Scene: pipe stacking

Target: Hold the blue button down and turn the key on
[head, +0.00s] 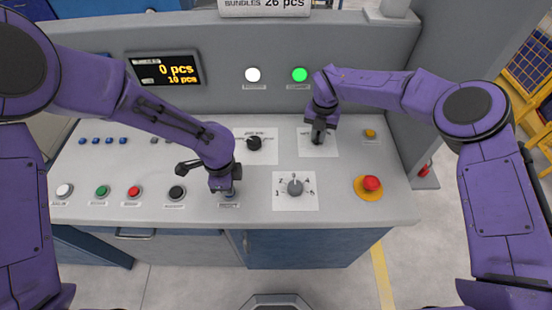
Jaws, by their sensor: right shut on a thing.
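My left gripper (229,190) points down onto a button (230,199) at the front edge of the console. The gripper covers most of this button, so its colour is hard to make out, and the fingers are too small to judge. My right gripper (318,133) points down at the white key plate (329,148) and is shut on the key, which is mostly hidden between the fingers. I cannot tell the key's angle. A green lamp (299,74) glows on the back panel above the key.
A black knob (254,143) and a grey selector dial (295,187) lie between the grippers. A red emergency button (371,183) is at the right. White, green, red and black buttons (177,193) line the front left. A display (165,69) reads 0 pcs and 10 pcs.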

